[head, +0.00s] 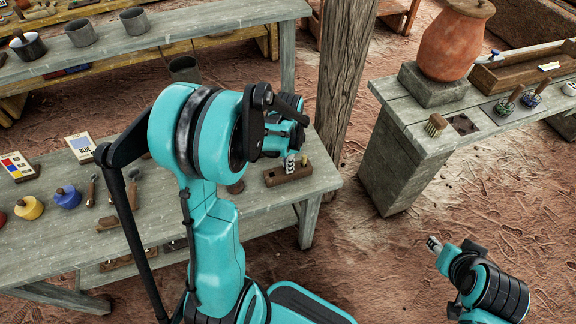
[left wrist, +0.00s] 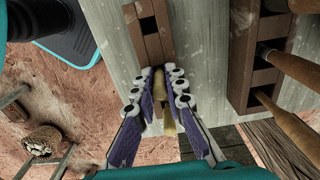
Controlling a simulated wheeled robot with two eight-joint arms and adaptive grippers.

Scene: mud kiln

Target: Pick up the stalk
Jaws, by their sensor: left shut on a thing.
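The stalk (left wrist: 168,122) is a thin tan piece with a paler end. It shows in the left wrist view between the purple-padded fingers of my left gripper (left wrist: 162,88). The gripper is shut on it. Its upper end meets a brown wooden block with square holes (left wrist: 150,38); I cannot tell whether it is still inside a hole. In the head view my left gripper (head: 290,164) is just above the block (head: 276,178), and my arm hides the stalk. My right gripper (head: 433,244) is low over the ground, too small to tell its state.
The block lies near the right end of a grey wooden table (head: 262,205). Paint jars (head: 67,197) and small tools are on its left. A wooden post (head: 343,80) stands behind. A bench (head: 440,140) on the right bears an orange clay jar (head: 452,42).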

